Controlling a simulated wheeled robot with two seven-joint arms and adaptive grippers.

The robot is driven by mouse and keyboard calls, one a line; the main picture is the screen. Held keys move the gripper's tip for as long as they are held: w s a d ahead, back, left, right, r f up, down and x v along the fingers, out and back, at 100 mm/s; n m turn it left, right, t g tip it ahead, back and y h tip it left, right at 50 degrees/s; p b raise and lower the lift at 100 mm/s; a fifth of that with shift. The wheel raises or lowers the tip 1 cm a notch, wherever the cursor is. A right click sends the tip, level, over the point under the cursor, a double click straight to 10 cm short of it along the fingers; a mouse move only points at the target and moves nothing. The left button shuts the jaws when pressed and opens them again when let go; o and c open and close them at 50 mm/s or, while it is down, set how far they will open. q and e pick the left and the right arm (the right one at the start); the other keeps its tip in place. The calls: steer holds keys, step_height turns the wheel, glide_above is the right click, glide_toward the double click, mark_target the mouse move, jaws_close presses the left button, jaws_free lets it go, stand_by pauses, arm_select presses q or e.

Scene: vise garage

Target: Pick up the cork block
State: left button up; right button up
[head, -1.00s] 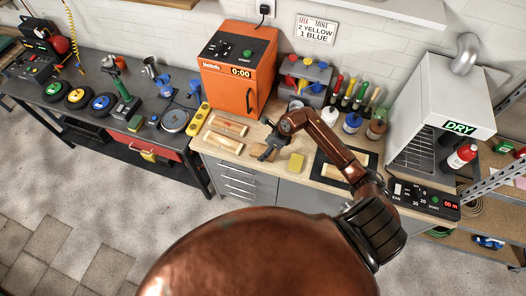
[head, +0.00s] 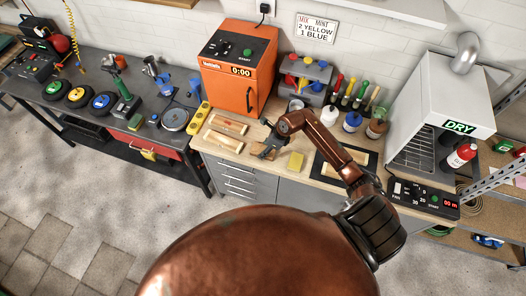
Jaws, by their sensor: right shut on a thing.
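The cork block (head: 260,151) is a small brown block near the front of the wooden bench top. My right gripper (head: 268,149) reaches it from the right and is shut on it. The gripper hides part of the block, and I cannot tell whether the block is clear of the bench top. My left gripper is out of view.
A yellow block (head: 296,160) lies just right of the gripper on the bench (head: 237,157). Wooden pieces (head: 227,125) lie to the left. An orange oven (head: 238,75) stands behind. A dark framed tray (head: 325,172) lies under my right forearm.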

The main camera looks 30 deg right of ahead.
steer(key=shift+r, duration=0.15)
steer(key=shift+c, duration=0.2)
steer(key=shift+r, duration=0.2)
step_height(320, 180, up, 2)
steer(key=shift+w+d+r+b, duration=0.1)
steer(key=shift+b, duration=0.65)
steer(key=s+a+r+b, duration=0.2)
steer(key=s+r, duration=0.8)
steer(key=s, duration=0.4)
steer(key=shift+a+b, duration=0.3)
steer(key=shift+b, duration=0.1)
